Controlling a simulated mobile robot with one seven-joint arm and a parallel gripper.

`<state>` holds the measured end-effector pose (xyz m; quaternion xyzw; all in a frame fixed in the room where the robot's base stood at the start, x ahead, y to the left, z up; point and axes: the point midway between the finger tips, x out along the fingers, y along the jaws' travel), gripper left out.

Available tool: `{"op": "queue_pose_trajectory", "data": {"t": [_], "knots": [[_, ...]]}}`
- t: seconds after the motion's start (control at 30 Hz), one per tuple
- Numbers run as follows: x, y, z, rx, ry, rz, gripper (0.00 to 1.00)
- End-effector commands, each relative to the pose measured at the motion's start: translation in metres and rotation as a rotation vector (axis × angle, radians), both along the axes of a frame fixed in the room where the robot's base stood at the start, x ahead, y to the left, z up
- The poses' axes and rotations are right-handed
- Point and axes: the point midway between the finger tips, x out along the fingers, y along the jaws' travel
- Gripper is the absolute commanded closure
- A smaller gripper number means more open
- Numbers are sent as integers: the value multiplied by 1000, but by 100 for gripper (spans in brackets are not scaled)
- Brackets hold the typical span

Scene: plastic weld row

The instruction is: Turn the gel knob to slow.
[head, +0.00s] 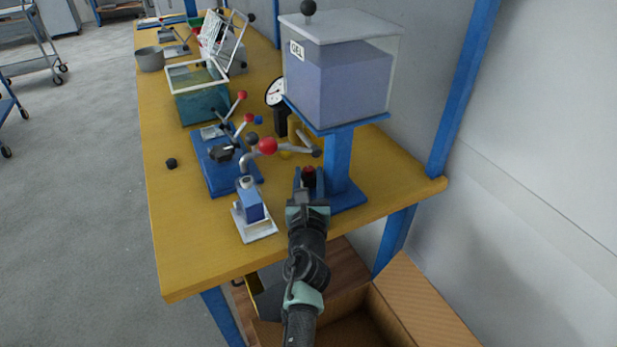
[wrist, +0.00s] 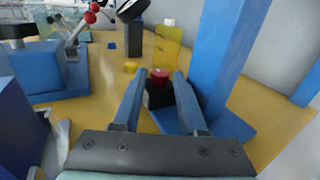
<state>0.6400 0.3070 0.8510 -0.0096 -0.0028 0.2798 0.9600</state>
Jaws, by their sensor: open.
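The gel tank (head: 340,85), a clear box of violet gel labelled GEL, stands on a blue post over a blue base (head: 347,197). A dark red knob (head: 309,173) on a black body sits low beside the post; I take it as the gel knob. It also shows in the wrist view (wrist: 160,76). My gripper (head: 308,183) is open, its two blue-grey fingers on either side of the knob in both views. I cannot tell whether they touch it. No slow mark is readable, and the knob's setting cannot be made out.
A white stand with a blue block (head: 252,207) is left of my gripper. A blue fixture with red-balled levers (head: 222,165), a dial gauge (head: 275,92) and a teal tank (head: 200,98) stand further back. A cardboard box (head: 425,305) is below the yellow table.

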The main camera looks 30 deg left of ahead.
Motion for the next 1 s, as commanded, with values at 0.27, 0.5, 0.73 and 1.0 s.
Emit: {"op": "queue_pose_trajectory", "data": {"t": [0.27, 0.5, 0.73, 1.0], "knots": [[0, 0, 0, 0, 0, 0, 89], [0, 0, 0, 0, 0, 1, 100], [3, -2, -6, 2, 0, 47, 100], [5, -5, -6, 1, -2, 188, 100]]}}
